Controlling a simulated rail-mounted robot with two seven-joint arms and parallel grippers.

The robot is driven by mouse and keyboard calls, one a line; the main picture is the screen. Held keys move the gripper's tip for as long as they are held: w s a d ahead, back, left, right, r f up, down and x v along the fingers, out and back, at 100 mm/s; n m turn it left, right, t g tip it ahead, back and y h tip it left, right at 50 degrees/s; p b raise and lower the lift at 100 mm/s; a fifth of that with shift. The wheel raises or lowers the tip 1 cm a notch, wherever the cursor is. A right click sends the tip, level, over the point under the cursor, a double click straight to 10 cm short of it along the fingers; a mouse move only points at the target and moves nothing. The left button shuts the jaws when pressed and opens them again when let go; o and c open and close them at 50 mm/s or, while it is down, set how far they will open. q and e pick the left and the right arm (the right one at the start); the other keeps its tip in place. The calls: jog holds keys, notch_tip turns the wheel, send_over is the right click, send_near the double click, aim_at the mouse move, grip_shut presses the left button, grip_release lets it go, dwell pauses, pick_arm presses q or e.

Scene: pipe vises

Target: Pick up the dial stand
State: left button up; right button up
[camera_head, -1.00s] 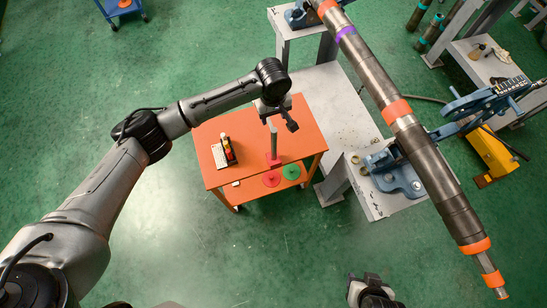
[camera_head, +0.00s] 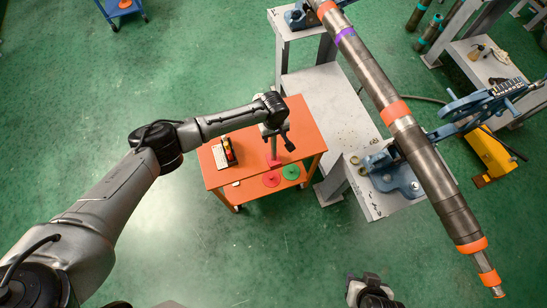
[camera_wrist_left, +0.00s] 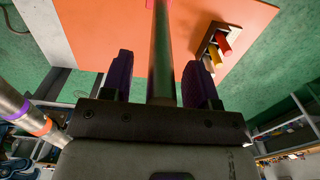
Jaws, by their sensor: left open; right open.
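The dial stand (camera_head: 273,159), a grey upright post on a red base, stands on the orange table (camera_head: 221,178). My left gripper (camera_head: 277,136) is over the table at the post's upper part, which it partly hides. In the left wrist view the post (camera_wrist_left: 160,45) runs between the two dark, open fingers of this gripper (camera_wrist_left: 157,60), with a gap visible on both sides. Whether the dial is on the stand cannot be told. My right gripper (camera_head: 370,290) is open at the bottom edge of the head view, far from the stand.
A small holder with coloured pieces (camera_head: 229,151) stands to the left. A long pipe (camera_head: 398,110) rests across blue vises (camera_head: 392,171) on the right.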

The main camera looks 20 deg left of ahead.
pick_arm(q)
jog(key=shift+f, duration=0.5)
jog(key=shift+c, duration=0.3)
grip_shut()
dwell(0.7)
jog(key=shift+r, duration=0.15)
